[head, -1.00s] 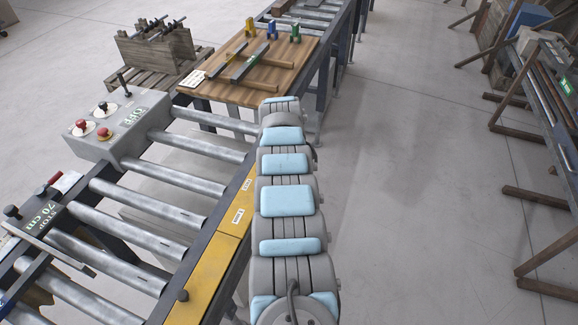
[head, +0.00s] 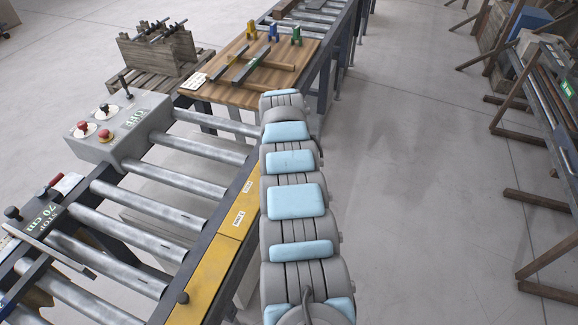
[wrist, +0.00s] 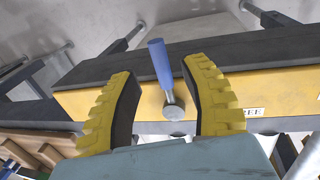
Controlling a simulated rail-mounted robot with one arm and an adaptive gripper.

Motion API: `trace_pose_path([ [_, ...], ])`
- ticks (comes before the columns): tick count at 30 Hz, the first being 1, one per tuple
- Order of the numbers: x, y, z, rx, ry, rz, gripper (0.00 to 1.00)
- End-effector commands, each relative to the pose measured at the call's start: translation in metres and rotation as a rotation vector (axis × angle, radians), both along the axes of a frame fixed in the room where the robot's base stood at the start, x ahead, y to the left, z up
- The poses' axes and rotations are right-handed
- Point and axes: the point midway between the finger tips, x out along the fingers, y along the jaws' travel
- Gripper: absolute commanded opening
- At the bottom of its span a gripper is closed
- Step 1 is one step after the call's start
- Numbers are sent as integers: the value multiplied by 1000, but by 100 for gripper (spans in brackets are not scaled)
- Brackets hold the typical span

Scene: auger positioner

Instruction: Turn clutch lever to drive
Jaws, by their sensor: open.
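A lever with a blue handle (wrist: 159,62) shows in the wrist view. It stands nearly upright in the picture, tilted a little to the left, on a round metal hub (wrist: 173,112) at a yellow panel (wrist: 262,88). My gripper (wrist: 157,72) is open, with one yellow ridged finger on each side of the lever. I see gaps between the handle and both fingers. A label ending in "EE" (wrist: 253,112) is right of the right finger. In the head view the lever and my gripper are hidden; the yellow panel (head: 212,262) runs along the conveyor's right side.
The roller conveyor (head: 150,190) lies left of my arm. A grey control box (head: 120,127) with knobs and an OFF label stands on it. A wooden table (head: 225,95) with small clamps is at the back. Racks (head: 545,130) stand at the right, with open floor between.

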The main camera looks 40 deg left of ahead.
Motion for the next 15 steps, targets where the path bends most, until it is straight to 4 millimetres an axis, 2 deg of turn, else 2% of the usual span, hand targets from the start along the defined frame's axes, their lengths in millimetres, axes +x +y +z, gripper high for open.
trace_pose_path([
  [9, -8, -4, 56, 5, -3, 0, 45],
  [15, -14, -6, 79, 2, 0, -2, 45],
])
